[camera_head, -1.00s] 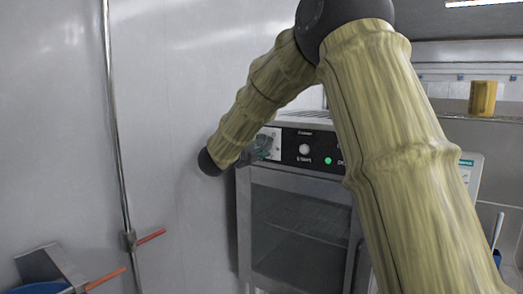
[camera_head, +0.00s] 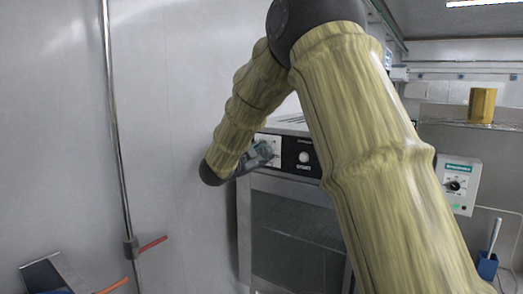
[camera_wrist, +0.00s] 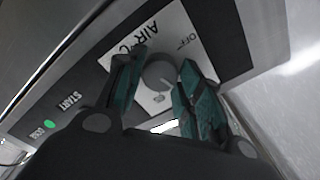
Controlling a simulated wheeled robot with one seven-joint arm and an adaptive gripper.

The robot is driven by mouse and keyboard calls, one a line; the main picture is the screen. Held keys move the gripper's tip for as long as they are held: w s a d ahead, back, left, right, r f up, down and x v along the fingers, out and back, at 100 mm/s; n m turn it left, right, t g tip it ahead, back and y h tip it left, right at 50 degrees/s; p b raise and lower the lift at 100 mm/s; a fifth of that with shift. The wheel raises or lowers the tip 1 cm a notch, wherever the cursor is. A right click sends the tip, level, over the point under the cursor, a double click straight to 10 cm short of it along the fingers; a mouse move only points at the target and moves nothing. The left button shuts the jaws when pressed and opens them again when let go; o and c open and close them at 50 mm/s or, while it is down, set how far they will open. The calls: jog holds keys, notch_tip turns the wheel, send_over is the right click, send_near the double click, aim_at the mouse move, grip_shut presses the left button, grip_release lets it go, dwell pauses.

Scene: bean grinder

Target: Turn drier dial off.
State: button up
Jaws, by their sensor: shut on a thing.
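The drier (camera_head: 297,240) is a metal cabinet with a glass door and a black control strip along its top. Its dial (camera_wrist: 159,74) is a round grey knob on a white plate marked "AIR" and "OFF" in the wrist view. My gripper (camera_wrist: 163,72) has its two green-and-black fingers on either side of the dial and is shut on it. The dial's pointer is too unclear to read. In the head view my gripper (camera_head: 262,152) is at the left end of the control strip and hides the dial.
A green light (camera_wrist: 49,125) is lit beside "START" in the wrist view. A metal wall and a pole (camera_head: 119,150) with red handles stand left. A wall control box (camera_head: 459,186), a blue holder (camera_head: 487,266) and a yellow cup (camera_head: 481,105) are right.

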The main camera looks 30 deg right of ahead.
jog(key=n+p, duration=0.4)
jog(key=n, duration=0.1)
jog(key=shift+r+n, duration=0.1)
jog(key=shift+n, duration=0.2)
jog(key=n+p, duration=0.7)
jog(key=n, duration=0.1)
jog(key=shift+s+f+n+p, duration=0.15)
jog(key=shift+n+p, duration=0.15)
jog(key=shift+n, duration=0.4)
jog(key=shift+w+f+n+p, duration=0.15)
jog(key=shift+n+p, duration=0.15)
jog(key=shift+n, duration=0.4)
jog(key=shift+s+f+n+p, duration=0.15)
jog(key=shift+n+p, duration=0.15)
jog(key=shift+n, duration=0.4)
jog(key=o, duration=0.8)
jog(key=shift+o, duration=1.2)
jog(key=shift+r, duration=0.1)
jog(key=shift+a+r, duration=0.1)
jog(key=shift+r, duration=0.05)
